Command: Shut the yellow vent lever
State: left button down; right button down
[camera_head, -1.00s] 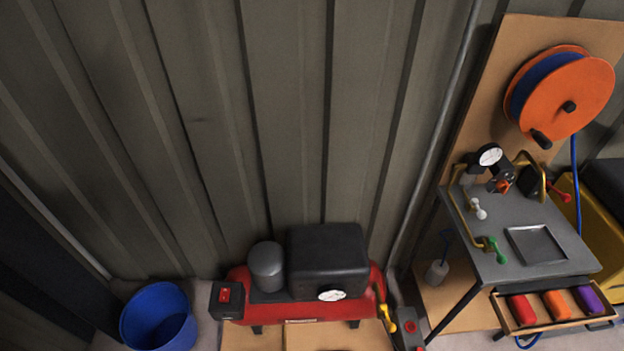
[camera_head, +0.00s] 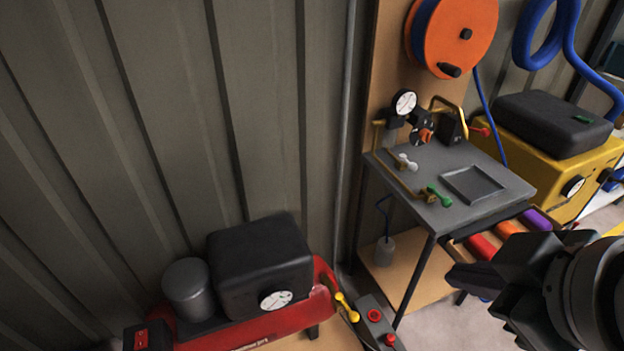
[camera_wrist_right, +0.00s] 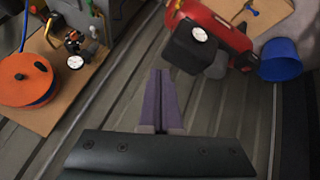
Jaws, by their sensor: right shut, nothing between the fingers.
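The yellow vent lever (camera_head: 346,306) is a small yellow handle at the right end of the red compressor tank (camera_head: 250,325), near the floor. It slants down to the right in the head view. My right gripper (camera_head: 455,278) is at the lower right of the head view, in front of the bench drawer and to the right of the lever, well apart from it. In the right wrist view its two fingers (camera_wrist_right: 161,90) lie together with nothing between them. The lever cannot be made out clearly in the wrist view. My left gripper does not show.
A grey box with red buttons (camera_head: 375,316) sits just right of the lever. The bench (camera_head: 500,200) carries a gauge, pipes, and white, green and red levers. A drawer with coloured blocks (camera_head: 483,246) juts out. A yellow machine (camera_head: 560,160) stands at right.

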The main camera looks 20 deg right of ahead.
aim_at(348, 309)
jog(key=w+f+n+t+y+b, duration=0.1)
jog(key=w+f+n+t+b, duration=0.2)
jog(key=f+b, duration=1.8)
jog(key=w+d+f+n+t+y+b, duration=0.1)
jog(key=w+f+n+t+b, duration=0.3)
jog(key=f+b, duration=1.8)
jog(key=w+d+f+n+t+y+b, duration=0.1)
jog(key=w+f+n+t+y+b, duration=0.2)
jog(key=f+n+b, duration=0.7)
notch_tip(348, 309, down, 12)
jog(key=b, duration=1.5)
jog(key=shift+w+n+t, duration=0.2)
jog(key=shift+n+t, duration=0.1)
jog(key=w+d+r+b, duration=0.1)
jog(key=w+b, duration=0.4)
jog(key=w, duration=0.6)
jog(key=shift+w+d+r+b, duration=0.15)
jog(key=shift+w+d+b, duration=0.05)
jog(key=shift+d+b, duration=0.15)
